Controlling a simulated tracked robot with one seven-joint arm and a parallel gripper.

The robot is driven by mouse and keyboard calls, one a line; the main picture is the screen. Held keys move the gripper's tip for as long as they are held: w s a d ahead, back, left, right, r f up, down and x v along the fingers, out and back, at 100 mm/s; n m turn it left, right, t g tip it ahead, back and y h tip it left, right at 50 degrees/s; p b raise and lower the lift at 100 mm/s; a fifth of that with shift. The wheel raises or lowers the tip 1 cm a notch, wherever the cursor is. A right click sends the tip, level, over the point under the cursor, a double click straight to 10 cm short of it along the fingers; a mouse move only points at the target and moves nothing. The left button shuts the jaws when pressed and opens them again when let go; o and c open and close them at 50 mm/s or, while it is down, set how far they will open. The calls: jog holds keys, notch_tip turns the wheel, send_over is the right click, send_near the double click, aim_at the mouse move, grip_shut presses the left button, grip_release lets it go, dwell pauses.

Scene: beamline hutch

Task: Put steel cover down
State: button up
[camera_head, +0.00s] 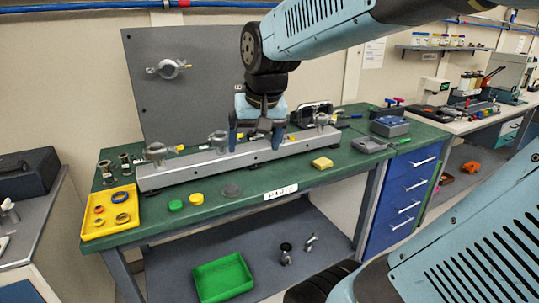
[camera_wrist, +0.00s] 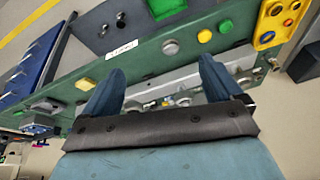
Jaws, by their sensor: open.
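A flat grey disc (camera_head: 232,190), which looks like the steel cover, lies on the green bench top (camera_head: 220,212) near its front edge. In the wrist view the disc (camera_wrist: 171,47) lies beyond my fingertips, and nothing touches it. My gripper (camera_head: 256,140) is above the long metal rail (camera_head: 205,167), behind the disc as seen from the head. In the wrist view my gripper (camera_wrist: 161,66) has its two blue fingers wide apart, with nothing held between them.
A yellow cap (camera_head: 196,198) and a green cap (camera_head: 175,206) lie left of the disc, a yellow block (camera_head: 322,163) to its right. A yellow tray (camera_head: 128,229) of rings sits at the left end. Clamps (camera_head: 219,141) stand on the rail. A green tray (camera_head: 222,278) is on the lower shelf.

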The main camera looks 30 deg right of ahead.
jog(key=s+n+t, duration=0.1)
jog(key=s+n, duration=0.1)
jog(key=s, duration=0.5)
jog(key=shift+s+a+n+t, duration=0.15)
jog(key=shift+s+n+t, duration=0.15)
jog(key=shift+s, duration=0.1)
dwell(0.8)
